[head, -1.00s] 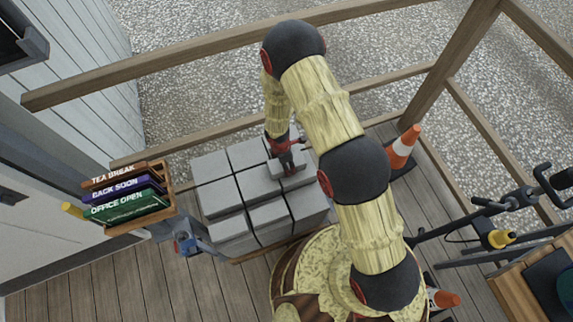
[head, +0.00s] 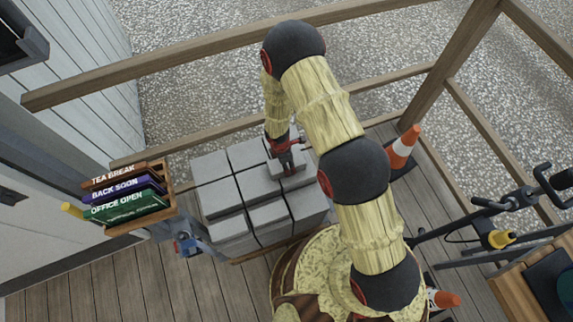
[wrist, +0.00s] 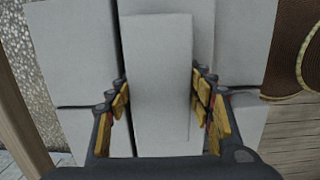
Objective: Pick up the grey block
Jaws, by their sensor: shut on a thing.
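The grey block (wrist: 158,75) is a long pale block in the middle of the wrist view, between the yellow-padded fingers of my gripper (wrist: 162,112). The fingers are shut on its two long sides. In the head view my gripper (head: 286,158) is over the right part of a stack of larger grey blocks (head: 222,199), and the held block (head: 293,170) shows partly beneath it. I cannot tell whether the block still touches the stack under it.
A rack with signs (head: 126,199) stands left of the stack. Wooden rails (head: 200,62) run behind it. Traffic cones (head: 402,148) stand to the right, near a bicycle-like frame (head: 500,225). Bare deck boards (head: 110,290) lie at the front left.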

